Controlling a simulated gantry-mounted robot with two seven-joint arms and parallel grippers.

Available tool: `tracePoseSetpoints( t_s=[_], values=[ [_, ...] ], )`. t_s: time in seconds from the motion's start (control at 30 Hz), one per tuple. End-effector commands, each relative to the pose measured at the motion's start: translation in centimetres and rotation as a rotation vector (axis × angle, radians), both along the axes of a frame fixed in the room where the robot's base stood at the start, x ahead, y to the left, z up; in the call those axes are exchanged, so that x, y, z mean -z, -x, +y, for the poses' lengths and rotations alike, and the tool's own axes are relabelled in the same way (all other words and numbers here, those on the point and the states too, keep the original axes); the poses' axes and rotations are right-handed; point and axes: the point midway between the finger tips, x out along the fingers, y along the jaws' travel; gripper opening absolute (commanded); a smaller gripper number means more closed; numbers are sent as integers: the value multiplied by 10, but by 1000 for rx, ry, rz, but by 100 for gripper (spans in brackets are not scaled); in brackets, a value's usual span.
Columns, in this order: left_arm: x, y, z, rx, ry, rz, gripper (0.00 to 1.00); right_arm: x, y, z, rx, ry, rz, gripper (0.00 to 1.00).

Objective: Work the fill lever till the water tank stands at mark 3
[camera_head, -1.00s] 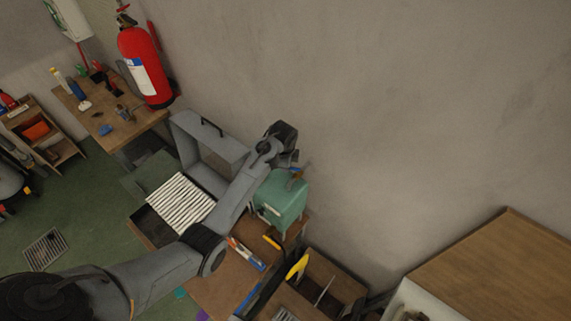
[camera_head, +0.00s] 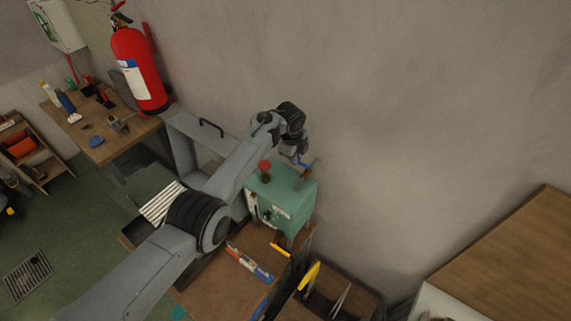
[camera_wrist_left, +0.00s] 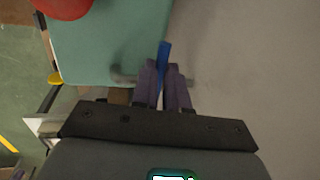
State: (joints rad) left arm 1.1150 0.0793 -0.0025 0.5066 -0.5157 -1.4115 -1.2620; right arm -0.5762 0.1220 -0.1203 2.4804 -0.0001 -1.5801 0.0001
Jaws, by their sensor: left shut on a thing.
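The water tank (camera_head: 292,193) is a green box by the wall, with a red knob (camera_head: 264,166) on top. In the left wrist view the tank's green top (camera_wrist_left: 110,40) fills the upper left, with the red knob (camera_wrist_left: 62,6) at the edge. My left gripper (camera_head: 302,164) is at the tank's wall side. In the wrist view my left gripper (camera_wrist_left: 164,76) has its two purple fingers shut on the fill lever, whose blue bar (camera_wrist_left: 164,52) sticks up between them. The level marks on the tank are too small to read. My right gripper is out of view.
The wall (camera_head: 400,120) stands close behind the tank. A grey metal frame (camera_head: 190,150) is left of it. A wooden bench (camera_head: 225,285) with tools lies in front. A red extinguisher (camera_head: 138,70) hangs at the upper left. A wooden top (camera_head: 510,255) is at lower right.

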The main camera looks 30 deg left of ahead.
Motion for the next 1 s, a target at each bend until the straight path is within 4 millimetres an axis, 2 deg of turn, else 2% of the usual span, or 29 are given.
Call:
tracePoseSetpoints(
  t_s=[0.07, 0.37, 0.4, 0.57, 0.87, 1.0],
  values=[
    [0, -2, 0, 30, -1, -2, 0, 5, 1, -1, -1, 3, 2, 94],
    [-3, -2, 0, 43, -1, -3, 0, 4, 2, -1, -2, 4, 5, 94],
    [-3, -2, 0, 43, -1, -4, 15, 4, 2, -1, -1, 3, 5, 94],
    [-3, -2, 0, 41, 0, -3, 39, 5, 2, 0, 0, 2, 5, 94],
    [-3, -2, 1, 39, 0, -2, 39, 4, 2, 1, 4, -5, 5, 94],
    [-10, -1, 0, 40, 1, -3, 39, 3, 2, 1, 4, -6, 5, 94]
  ],
)
